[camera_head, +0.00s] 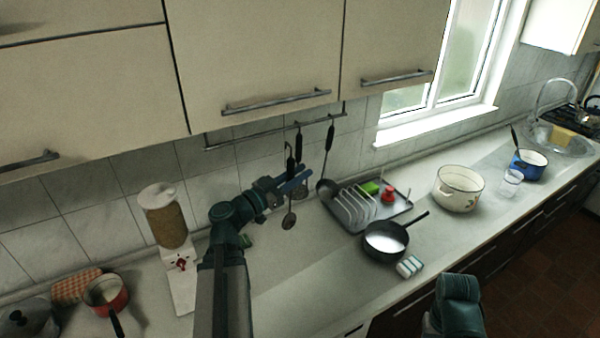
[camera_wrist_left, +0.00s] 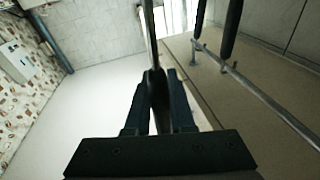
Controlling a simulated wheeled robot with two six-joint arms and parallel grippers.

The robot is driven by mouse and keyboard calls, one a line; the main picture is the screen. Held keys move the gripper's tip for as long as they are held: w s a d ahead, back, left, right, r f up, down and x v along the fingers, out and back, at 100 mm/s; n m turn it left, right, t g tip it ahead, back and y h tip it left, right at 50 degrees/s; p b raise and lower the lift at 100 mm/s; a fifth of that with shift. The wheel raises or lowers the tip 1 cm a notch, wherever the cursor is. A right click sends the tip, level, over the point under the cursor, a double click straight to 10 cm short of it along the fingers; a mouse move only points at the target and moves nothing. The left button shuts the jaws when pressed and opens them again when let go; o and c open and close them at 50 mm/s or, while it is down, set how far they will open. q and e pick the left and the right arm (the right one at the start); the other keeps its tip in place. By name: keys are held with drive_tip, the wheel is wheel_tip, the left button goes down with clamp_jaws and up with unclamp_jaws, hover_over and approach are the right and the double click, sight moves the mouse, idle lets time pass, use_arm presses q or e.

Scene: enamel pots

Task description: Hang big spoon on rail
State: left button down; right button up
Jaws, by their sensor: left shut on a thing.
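My left gripper (camera_head: 295,179) is in front of the tiled wall, below the rail (camera_head: 270,131). It is shut on the dark handle of a big spoon (camera_head: 289,219), whose round head hangs below the fingers. The held handle (camera_wrist_left: 158,92) stands between the fingertips (camera_wrist_left: 160,80) in the left wrist view. The rail (camera_wrist_left: 262,96) shows to the right there, apart from the held handle. The top of the handle looks just below or in front of the rail in the head view. My right gripper is out of view.
A black-handled ladle (camera_head: 325,187) and another utensil (camera_head: 298,140) hang from the rail close by. Below are a dish rack (camera_head: 400,212), a dark pan (camera_head: 386,240), a white pot (camera_head: 458,188) and a jar dispenser (camera_head: 164,215). Cupboards (camera_head: 265,60) overhang the rail.

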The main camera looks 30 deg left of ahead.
use_arm(q)
drive_tip(key=shift+w+a, duration=0.1)
drive_tip(key=shift+a, duration=0.05)
drive_tip(key=w+a+f+b, duration=0.2)
drive_tip(key=w+a, duration=0.4)
drive_tip(key=a, duration=0.6)
drive_tip(key=shift+w+f, duration=0.15)
drive_tip(key=shift+w, duration=0.1)
idle(1.6)
drive_tip(key=c, duration=0.7)
unclamp_jaws()
drive_tip(key=b+v, duration=0.2)
drive_tip(key=v, duration=1.2)
drive_tip(key=shift+w+d, duration=0.1)
drive_tip(key=shift+d, duration=0.05)
